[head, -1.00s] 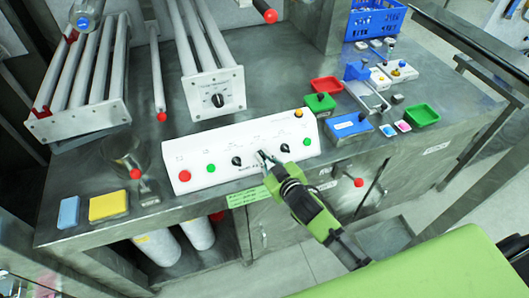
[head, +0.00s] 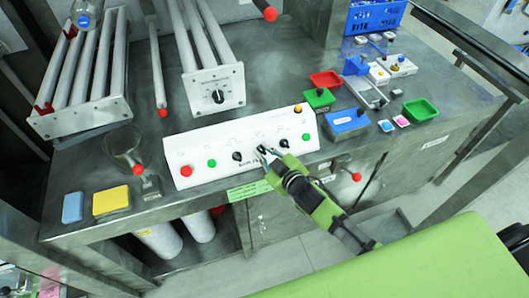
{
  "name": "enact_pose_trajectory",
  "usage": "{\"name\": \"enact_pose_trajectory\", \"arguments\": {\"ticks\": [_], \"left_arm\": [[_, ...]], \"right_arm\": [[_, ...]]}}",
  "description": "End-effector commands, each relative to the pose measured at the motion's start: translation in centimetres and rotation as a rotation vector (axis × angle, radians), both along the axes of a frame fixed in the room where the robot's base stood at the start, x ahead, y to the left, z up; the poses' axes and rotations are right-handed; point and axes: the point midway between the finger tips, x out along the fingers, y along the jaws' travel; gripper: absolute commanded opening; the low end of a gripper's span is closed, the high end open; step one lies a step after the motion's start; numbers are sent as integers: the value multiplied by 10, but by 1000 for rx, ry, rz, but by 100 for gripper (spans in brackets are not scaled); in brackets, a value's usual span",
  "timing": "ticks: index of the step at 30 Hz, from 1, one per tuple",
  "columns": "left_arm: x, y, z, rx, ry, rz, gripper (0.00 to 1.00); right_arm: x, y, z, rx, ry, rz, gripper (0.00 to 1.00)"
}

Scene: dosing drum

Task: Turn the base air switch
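The white control panel (head: 222,143) lies along the front of the metal bench. It carries a red button (head: 185,171), green buttons and a row of black rotary knobs. The left black knob (head: 237,157) and the right black knob (head: 284,143) are in clear view. My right gripper (head: 265,151) reaches from the lower right to the middle of the panel, where its fingertips overlap the middle knob position. I cannot tell whether they touch or grip a knob. The panel's labels are too small to read surely. My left gripper is not in view.
A tube unit with a black dial (head: 218,97) stands behind the panel. Yellow (head: 111,200) and blue blocks lie at the left. Red, green (head: 421,110) and blue trays lie right of the panel. A red-tipped handle (head: 356,177) sticks out below the bench edge.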

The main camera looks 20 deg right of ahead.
Motion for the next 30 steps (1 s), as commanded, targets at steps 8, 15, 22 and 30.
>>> {"name": "enact_pose_trajectory", "arguments": {"ticks": [8,15,22,30], "left_arm": [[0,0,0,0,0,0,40],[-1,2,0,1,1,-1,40],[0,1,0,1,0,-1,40],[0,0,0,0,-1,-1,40]], "right_arm": [[0,0,-1,1,3,-1,24],[-13,-2,2,2,4,-2,24],[-53,-9,18,3,3,0,24],[-95,-17,35,3,2,1,24]]}}
